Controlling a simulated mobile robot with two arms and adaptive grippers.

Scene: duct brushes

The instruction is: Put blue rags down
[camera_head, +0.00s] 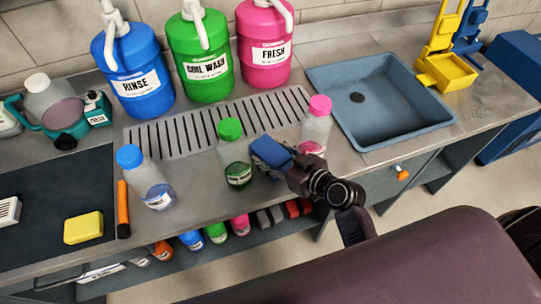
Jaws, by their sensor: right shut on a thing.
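My right gripper (288,164) reaches in over the counter from the lower right and is shut on the blue rags (269,152). The rags show as a small folded blue bundle at the tips of the fingers. They are between the green-capped bottle (234,155) on their left and the pink-capped bottle (316,127) on their right. I cannot tell whether the rags touch the grey counter (205,180) below. The fingers hide part of the bundle. My left gripper is not in view.
A slotted drain grate (220,122) lies behind the bottles, with blue, green and pink jugs (212,58) further back. A sink (385,115) is at the right. A blue-capped bottle (145,178), orange tool (123,210) and yellow sponge (84,228) are at the left.

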